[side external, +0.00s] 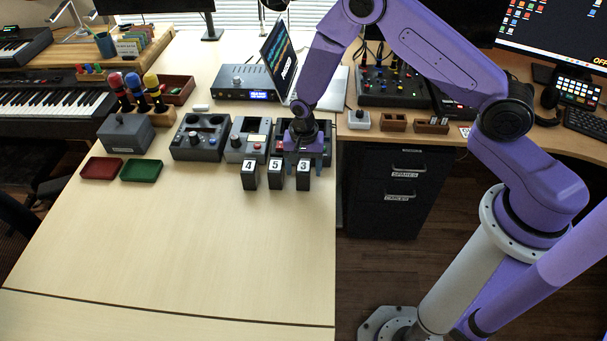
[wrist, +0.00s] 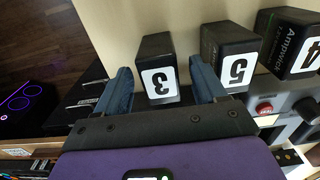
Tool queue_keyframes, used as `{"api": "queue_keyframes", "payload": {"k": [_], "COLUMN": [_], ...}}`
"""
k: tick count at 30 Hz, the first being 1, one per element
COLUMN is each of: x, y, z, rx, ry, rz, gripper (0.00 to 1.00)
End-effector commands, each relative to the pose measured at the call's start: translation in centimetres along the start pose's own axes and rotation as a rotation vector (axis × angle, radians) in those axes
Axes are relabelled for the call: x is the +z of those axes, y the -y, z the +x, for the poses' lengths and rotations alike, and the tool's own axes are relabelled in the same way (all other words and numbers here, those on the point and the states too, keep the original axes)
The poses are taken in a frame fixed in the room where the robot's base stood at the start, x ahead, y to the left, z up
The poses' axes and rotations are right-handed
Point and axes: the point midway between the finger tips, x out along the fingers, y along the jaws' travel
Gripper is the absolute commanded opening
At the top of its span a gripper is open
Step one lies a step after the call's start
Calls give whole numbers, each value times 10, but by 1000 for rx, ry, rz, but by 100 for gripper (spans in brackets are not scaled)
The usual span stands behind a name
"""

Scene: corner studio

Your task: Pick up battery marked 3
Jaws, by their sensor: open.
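The battery marked 3 (side external: 303,175) is a black upright block with a white label on top, at the right end of a row near the desk's right edge. In the wrist view the battery marked 3 (wrist: 157,72) shows between the two blue fingers of my gripper (wrist: 161,80). My gripper (side external: 305,160) is open, with one finger on each side of that battery. The right finger in the wrist view lies in the narrow gap beside the battery marked 5 (wrist: 231,55). I cannot tell whether either finger touches a battery.
The battery marked 5 (side external: 275,174) and the battery marked 4 (side external: 249,175) stand to the left. Grey devices (side external: 247,140) stand close behind the row. A red tray (side external: 101,168) and a green tray (side external: 141,170) lie at left. The front of the desk (side external: 190,250) is clear.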

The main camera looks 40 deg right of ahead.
Motion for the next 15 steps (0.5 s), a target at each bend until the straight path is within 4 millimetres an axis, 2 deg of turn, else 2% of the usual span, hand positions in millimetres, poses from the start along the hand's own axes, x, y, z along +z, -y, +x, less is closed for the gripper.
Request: {"api": "queue_keyframes", "payload": {"k": [4, 13, 14, 15], "x": [0, 0, 0, 0], "y": [0, 0, 0, 0], "z": [15, 18, 18, 18], "rx": [1, -1, -1, -1], "ry": [0, -1, 0, 0], "rz": [-1, 0, 0, 0], "gripper": [70, 70, 67, 54]}}
